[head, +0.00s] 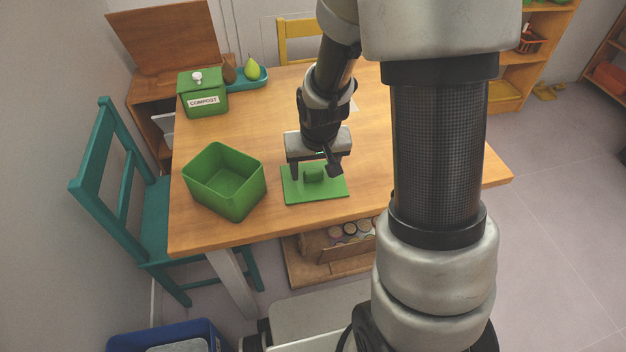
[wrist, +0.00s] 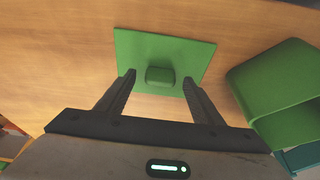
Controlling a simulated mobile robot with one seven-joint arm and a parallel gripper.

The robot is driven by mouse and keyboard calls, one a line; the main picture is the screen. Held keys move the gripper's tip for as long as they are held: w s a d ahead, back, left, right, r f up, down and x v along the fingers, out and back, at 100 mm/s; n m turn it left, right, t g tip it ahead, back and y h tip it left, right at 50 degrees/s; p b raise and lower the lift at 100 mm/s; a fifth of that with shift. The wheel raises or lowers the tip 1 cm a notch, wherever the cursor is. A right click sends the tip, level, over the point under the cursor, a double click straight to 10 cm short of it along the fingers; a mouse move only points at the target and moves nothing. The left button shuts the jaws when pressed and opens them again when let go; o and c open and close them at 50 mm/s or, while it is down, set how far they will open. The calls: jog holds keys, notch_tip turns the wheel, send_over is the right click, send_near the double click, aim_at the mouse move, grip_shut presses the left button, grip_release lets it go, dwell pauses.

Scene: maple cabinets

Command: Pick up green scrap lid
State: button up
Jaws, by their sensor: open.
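The green scrap lid (head: 315,190) is a flat square plate with a raised block handle, lying on the wooden table near its front edge. In the wrist view the lid (wrist: 200,55) lies ahead, with its handle (wrist: 160,75) centred between the finger lines. My gripper (head: 315,176) is open above the lid, with its fingers pointing down. In the wrist view my gripper (wrist: 158,78) has one finger on each side of the handle, with gaps on both sides. I cannot tell the exact height of the fingertips over the plate.
An open green bin (head: 225,180) stands left of the lid. A green compost box (head: 203,93) with a white knob and a blue tray (head: 247,77) with a pear are at the back left. A teal chair (head: 105,185) is at the table's left. Table between is clear.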

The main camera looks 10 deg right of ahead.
aim_at(309, 170)
jog(key=shift+w+f, duration=0.1)
jog(key=shift+f, duration=0.2)
jog(key=c, duration=1.2)
jog(key=shift+o, duration=0.2)
notch_tip(309, 170, up, 13)
jog(key=w+p, duration=0.1)
jog(key=p, duration=0.2)
jog(key=a+r+m+g+h+p, duration=0.1)
jog(key=a+m, duration=0.7)
jog(key=a, duration=1.3)
jog(key=shift+r+h+p, duration=0.5)
jog(key=shift+h, duration=0.1)
jog(key=shift+d, duration=0.1)
